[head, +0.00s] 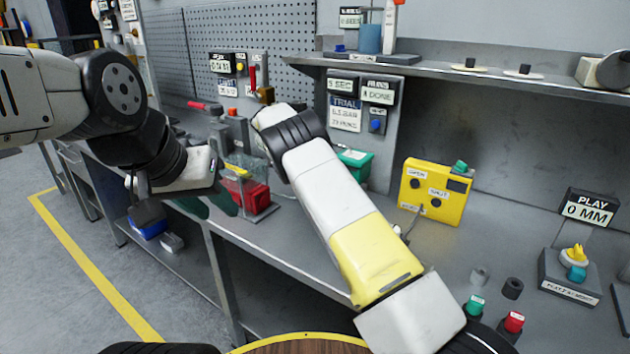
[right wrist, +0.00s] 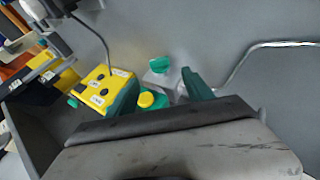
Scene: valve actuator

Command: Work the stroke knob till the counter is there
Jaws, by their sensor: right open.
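A blue knob (head: 377,125) sits on the grey panel on the back wall in the head view. Its small label is not legible, so I cannot be sure it is the stroke knob. The counter (head: 378,96) above it seems to read 4 DONE. In the right wrist view my right gripper (right wrist: 160,80) is open. A yellow cap (right wrist: 147,98) shows between its teal fingers; contact is unclear. My left gripper (head: 207,201) is open and empty in front of the bench edge.
A yellow box (head: 437,190) with two black knobs stands on the bench and also shows in the right wrist view (right wrist: 104,88). A green box (head: 354,166) and a red bin (head: 252,196) are nearby. A shelf (head: 470,62) overhangs the bench.

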